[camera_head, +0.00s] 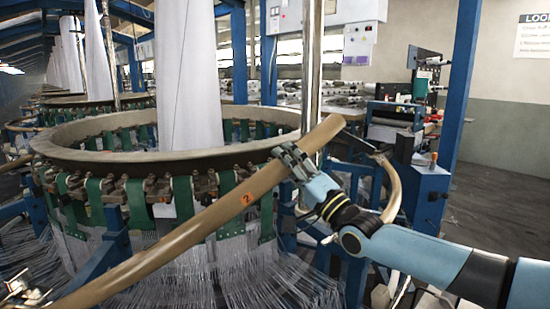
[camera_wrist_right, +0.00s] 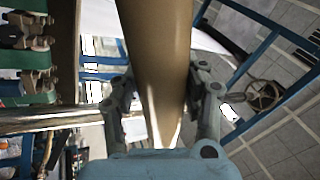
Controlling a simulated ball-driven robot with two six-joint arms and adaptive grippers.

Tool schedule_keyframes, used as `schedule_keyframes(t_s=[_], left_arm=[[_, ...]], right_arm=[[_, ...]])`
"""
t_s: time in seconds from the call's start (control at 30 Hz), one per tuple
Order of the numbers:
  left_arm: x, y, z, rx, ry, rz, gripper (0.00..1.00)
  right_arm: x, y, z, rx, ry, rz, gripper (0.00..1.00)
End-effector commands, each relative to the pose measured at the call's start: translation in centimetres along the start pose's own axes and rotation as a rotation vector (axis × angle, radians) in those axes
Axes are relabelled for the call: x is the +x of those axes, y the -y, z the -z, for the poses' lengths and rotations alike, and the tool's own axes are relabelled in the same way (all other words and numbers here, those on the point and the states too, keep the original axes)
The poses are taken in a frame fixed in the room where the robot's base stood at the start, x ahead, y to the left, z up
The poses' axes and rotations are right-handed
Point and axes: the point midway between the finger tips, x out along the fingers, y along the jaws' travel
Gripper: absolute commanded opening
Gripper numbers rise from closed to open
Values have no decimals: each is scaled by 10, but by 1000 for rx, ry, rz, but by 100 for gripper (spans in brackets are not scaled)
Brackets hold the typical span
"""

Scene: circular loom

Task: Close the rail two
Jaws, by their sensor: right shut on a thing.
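Rail two (camera_head: 200,222) is a long curved brown rail with an orange "2" label. It runs diagonally across the head view in front of the circular loom (camera_head: 90,136), swung out from the loom's ring at its lower left end. My right gripper (camera_head: 292,160) is shut around the rail near its upper right end. In the right wrist view the rail (camera_wrist_right: 158,50) passes between the two fingers of my right gripper (camera_wrist_right: 163,98).
Another curved brown rail piece (camera_head: 393,188) is at the right, near a blue machine cabinet (camera_head: 430,192). A shiny vertical pole (camera_head: 310,75) stands behind rail two. White threads (camera_head: 265,275) fan out below the loom. Grey floor (camera_head: 505,210) is open at the right.

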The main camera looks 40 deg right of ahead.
Motion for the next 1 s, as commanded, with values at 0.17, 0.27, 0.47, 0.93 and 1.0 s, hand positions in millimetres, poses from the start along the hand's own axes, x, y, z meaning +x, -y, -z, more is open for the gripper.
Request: schedule_keyframes(t_s=[0.17,0.27,0.47,0.93,1.0], left_arm=[[5,0,0,0,0,0,40],[5,0,0,0,0,0,40],[4,0,0,0,0,0,40],[4,0,-1,0,1,1,40],[4,1,-2,0,1,1,40]], right_arm=[[-5,-4,1,5,-7,8,0],[-5,-3,1,6,-8,9,0],[-4,-3,1,6,-8,10,0],[-4,-3,1,5,-7,8,68],[-7,-4,1,5,-7,7,68]])
